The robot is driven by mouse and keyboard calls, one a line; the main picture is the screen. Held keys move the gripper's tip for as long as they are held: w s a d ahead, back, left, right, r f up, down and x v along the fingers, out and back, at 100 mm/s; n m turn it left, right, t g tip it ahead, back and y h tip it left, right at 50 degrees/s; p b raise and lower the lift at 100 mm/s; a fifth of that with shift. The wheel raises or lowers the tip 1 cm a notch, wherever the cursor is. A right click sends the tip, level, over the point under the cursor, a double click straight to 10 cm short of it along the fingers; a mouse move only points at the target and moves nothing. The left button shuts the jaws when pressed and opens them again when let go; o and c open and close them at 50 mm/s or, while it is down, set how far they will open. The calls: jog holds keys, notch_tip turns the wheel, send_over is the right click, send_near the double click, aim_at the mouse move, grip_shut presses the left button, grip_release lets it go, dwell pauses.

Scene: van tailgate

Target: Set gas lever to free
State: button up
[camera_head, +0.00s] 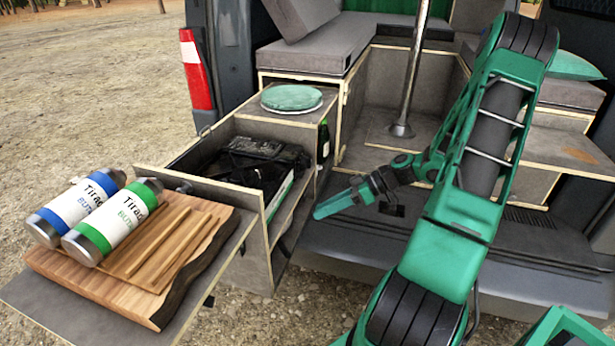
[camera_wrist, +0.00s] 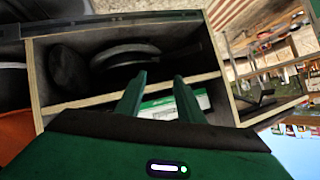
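I cannot make out a gas lever in either view. A blue-banded gas canister (camera_head: 75,208) and a green-banded gas canister (camera_head: 112,222) lie on their sides on a wooden board at the left. A dark device (camera_head: 262,150), possibly a stove, sits in the pulled-out drawer. My gripper (camera_head: 338,203) is in front of the van floor, just right of the drawer unit. In the wrist view my gripper (camera_wrist: 158,92) has its two green fingers apart, with nothing held between them. A green and white box (camera_wrist: 172,104) shows behind the fingers.
The wooden board (camera_head: 60,263) rests on a fold-out shelf. A green plate (camera_head: 291,97) lies on the cabinet top, with a dark bottle (camera_head: 324,142) below it. A metal pole (camera_head: 410,75) stands on the van floor. Dark pans (camera_wrist: 125,52) sit in an open compartment.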

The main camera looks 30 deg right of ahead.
jog(key=w+d+t+y, duration=0.1)
jog(key=w+d+t, duration=0.1)
jog(key=d+t, duration=0.1)
jog(key=t, duration=0.5)
send_near(303, 174)
jog(key=shift+n, duration=0.3)
jog(key=x, duration=0.8)
jog(key=shift+w, duration=0.15)
